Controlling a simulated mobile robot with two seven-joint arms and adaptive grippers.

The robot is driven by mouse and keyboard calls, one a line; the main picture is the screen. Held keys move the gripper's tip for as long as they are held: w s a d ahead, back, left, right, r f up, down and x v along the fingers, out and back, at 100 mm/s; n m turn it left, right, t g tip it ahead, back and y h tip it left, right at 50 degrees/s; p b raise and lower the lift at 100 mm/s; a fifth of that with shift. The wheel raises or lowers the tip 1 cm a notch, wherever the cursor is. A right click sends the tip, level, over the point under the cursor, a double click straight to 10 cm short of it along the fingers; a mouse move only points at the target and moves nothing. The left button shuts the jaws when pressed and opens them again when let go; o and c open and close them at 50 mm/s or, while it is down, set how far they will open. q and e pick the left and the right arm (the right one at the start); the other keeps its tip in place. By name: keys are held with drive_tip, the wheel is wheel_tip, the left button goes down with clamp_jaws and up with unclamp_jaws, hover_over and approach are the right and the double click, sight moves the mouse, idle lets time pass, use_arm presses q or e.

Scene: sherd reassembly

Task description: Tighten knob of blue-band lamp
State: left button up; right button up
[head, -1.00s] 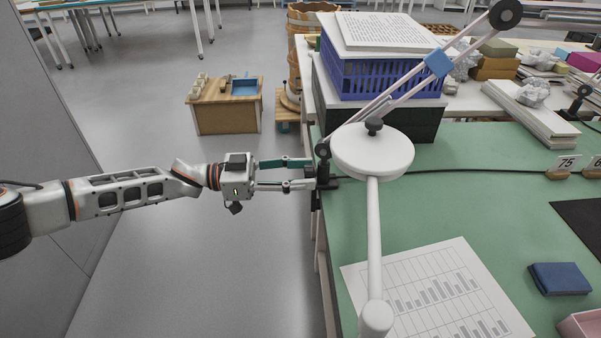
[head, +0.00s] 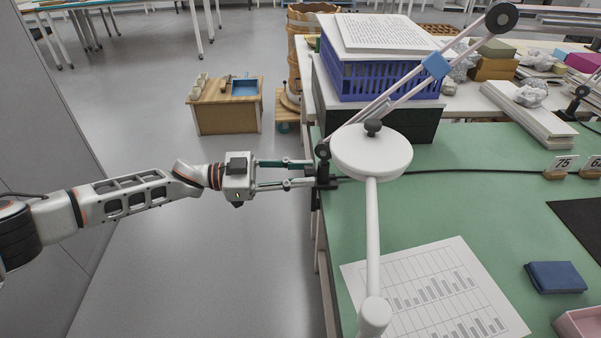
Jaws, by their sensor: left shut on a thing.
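The blue-band lamp has a jointed pale arm with a blue band (head: 436,65), running from a dark elbow joint down to a dark clamp (head: 325,181) on the table's left edge. My left gripper (head: 312,174) reaches in from the left, its two fingers level, one beyond the other. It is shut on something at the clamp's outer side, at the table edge. The knob lies there between the fingertips, too small and covered to make out. My right gripper is not in view.
A round white disc (head: 371,154) with a dark cap and a white rod stands close right of the clamp. Behind are a blue crate (head: 380,79) and a dark box.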

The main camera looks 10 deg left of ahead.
use_arm(q)
drive_tip(key=o, duration=1.1)
drive_tip(key=s+a, duration=0.2)
drive_tip(key=a, duration=0.9)
drive_tip(key=shift+s+a, duration=0.2)
drive_tip(key=shift+a, duration=0.15)
drive_tip(key=w+d+n, duration=0.2)
drive_tip(key=d+n, duration=0.1)
drive_tip(key=d, duration=0.9)
drive_tip(key=shift+w+d+r+n, duration=0.15)
drive_tip(key=shift+w+n, duration=0.1)
drive_tip(key=shift+n, duration=0.15)
